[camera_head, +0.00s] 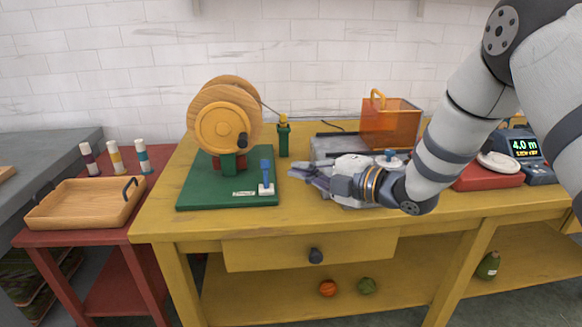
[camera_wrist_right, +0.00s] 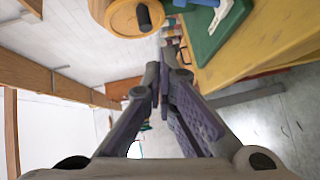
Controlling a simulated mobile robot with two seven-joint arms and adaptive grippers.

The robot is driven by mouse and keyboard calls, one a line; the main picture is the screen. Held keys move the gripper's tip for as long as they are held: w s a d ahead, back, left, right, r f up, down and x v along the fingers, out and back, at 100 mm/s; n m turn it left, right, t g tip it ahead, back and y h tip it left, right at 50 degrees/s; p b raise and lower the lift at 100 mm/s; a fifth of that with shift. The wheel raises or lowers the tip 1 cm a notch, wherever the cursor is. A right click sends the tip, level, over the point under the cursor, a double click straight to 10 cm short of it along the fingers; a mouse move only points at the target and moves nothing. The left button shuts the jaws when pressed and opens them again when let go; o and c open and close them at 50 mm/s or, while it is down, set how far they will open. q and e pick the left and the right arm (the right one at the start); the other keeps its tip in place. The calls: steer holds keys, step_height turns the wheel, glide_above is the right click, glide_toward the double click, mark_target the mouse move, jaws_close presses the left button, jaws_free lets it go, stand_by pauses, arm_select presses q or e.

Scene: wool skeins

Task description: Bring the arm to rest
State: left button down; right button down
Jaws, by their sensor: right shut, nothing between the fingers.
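My right gripper (camera_head: 308,178) is over the yellow table (camera_head: 170,207), to the right of the green base of the winder. Its arm comes in from the right edge. In the right wrist view my right gripper (camera_wrist_right: 165,75) has its fingertips together, with nothing between them. Part of the grey machine behind it is hidden by the gripper and wrist. My left gripper is in neither view.
A wooden winder (camera_head: 226,122) stands on a green base (camera_head: 205,193) with a blue-handled lever (camera_head: 266,172). An orange box (camera_head: 390,125) stands behind my wrist. A display (camera_head: 524,146) reads 4.0 m at right. A wooden tray (camera_head: 82,204) sits on a red side table (camera_head: 110,238).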

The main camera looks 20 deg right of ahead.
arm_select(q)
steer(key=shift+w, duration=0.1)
arm_select(e)
steer(key=shift+f, duration=0.15)
steer(key=s+a+f+m+g+h, duration=0.1)
steer(key=s+f+m+g+h, duration=0.15)
steer(key=s+f+m, duration=0.65)
steer(key=s+a+f+m+g+h, duration=0.15)
steer(key=s+f+m+g, duration=0.35)
steer(key=f, duration=0.8)
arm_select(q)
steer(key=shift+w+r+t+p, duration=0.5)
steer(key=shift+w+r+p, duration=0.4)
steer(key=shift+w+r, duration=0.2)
arm_select(e)
steer(key=s+f+m+g+h, duration=0.2)
steer(key=s+f+m+g, duration=0.2)
steer(key=s, duration=1.4)
steer(key=s+d+f+m+g+h, duration=0.1)
steer(key=s+f+m+g, duration=0.3)
steer(key=s, duration=1.4)
steer(key=shift+s+m+g+h, duration=0.15)
steer(key=shift+m+g+h, duration=0.15)
steer(key=shift+g+h, duration=0.25)
